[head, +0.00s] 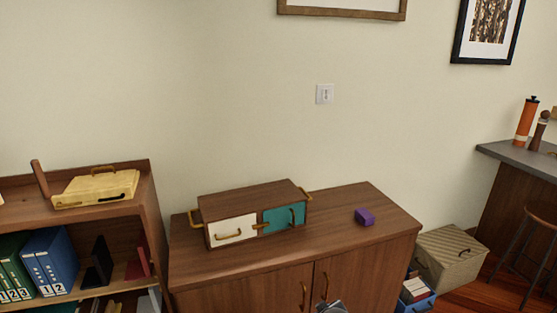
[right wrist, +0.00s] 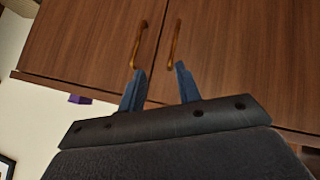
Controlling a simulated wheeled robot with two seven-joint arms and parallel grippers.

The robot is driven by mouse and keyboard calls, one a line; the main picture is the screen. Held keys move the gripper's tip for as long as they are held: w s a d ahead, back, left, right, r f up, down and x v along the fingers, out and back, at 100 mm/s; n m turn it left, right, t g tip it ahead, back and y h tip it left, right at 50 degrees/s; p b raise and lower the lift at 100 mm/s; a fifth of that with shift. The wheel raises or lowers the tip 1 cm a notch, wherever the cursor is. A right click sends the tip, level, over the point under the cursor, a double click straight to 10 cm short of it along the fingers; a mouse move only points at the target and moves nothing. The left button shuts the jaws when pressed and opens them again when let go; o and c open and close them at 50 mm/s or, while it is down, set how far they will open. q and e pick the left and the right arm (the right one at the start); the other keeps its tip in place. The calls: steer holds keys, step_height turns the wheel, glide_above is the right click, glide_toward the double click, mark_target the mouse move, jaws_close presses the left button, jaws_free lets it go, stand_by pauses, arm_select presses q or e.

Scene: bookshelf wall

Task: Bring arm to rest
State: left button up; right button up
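My right gripper (right wrist: 160,76) is open in the right wrist view, with two blue fingers apart and nothing between them. The brown cabinet doors (right wrist: 90,40) with two brass handles lie beyond the fingers; I cannot tell the exact gap. In the head view a small grey-blue part of my right gripper (head: 331,306) shows at the bottom edge, in front of the cabinet (head: 265,288). My left gripper is in neither view.
On the cabinet stand a wooden box (head: 245,199) with white and teal drawer fronts and a purple block (head: 365,216). A bookshelf (head: 152,205) stands left. A lidded basket (head: 452,254), blue bin (head: 418,304), stool (head: 530,223) and counter (head: 515,155) are right.

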steer(key=s+f+m+g, duration=0.1)
steer(key=s+f+g, duration=0.1)
steer(key=s+f, duration=0.5)
steer(key=s+d+f+m+g, duration=0.1)
steer(key=s+f+g, duration=0.2)
steer(key=s+f, duration=0.5)
steer(key=s+f+m+g, duration=0.2)
steer(key=s+f, duration=0.5)
steer(key=s, duration=1.6)
steer(key=shift+s+d+f+g+y, duration=0.3)
steer(key=shift+s+d+g+y, duration=0.1)
